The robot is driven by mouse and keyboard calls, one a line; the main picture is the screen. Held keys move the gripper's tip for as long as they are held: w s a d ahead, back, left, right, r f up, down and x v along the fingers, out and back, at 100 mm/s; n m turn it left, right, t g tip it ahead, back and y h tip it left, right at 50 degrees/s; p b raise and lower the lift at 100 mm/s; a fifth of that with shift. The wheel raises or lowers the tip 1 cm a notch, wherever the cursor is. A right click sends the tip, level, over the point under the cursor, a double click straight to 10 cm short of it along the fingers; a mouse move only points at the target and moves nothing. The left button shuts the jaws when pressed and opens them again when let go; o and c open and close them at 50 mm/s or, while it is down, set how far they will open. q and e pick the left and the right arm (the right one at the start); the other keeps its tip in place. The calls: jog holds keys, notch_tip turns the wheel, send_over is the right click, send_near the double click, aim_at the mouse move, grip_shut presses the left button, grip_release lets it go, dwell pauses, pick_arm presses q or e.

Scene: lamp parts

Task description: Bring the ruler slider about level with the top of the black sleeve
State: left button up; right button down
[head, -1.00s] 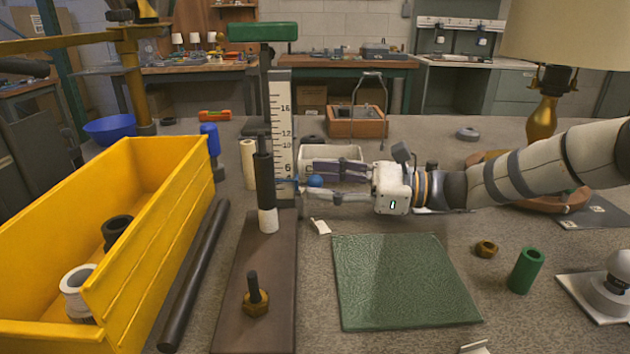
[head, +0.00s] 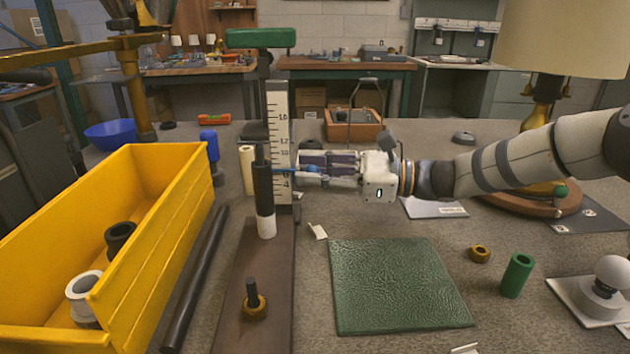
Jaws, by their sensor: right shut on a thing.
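The ruler (head: 279,125) is a white upright scale with black numbers, standing behind a dark base board (head: 257,290). The slider (head: 286,170) is blue, with a thin pointer across the ruler and a knob at its right. My right gripper (head: 312,168) reaches in from the right and is shut on the slider's knob, mostly hiding it. The black sleeve (head: 263,188) stands upright on a rod at the left of the ruler, above a white sleeve (head: 266,227). The pointer looks slightly below the black sleeve's top. My left gripper is not in view.
A yellow bin (head: 150,270) with black and white rings stands at the left. A long black rod (head: 195,280) lies beside the board. A green mat (head: 395,285) lies in front of my right arm.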

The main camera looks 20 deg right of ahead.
aim_at(313, 166)
notch_tip(313, 166, up, 5)
jog(key=shift+r+p, duration=0.15)
jog(key=shift+p, duration=0.4)
jog(key=shift+a, duration=0.1)
jog(key=c, duration=1.4)
grip_release()
jog(key=shift+f, duration=0.2)
jog(key=v, duration=1.2)
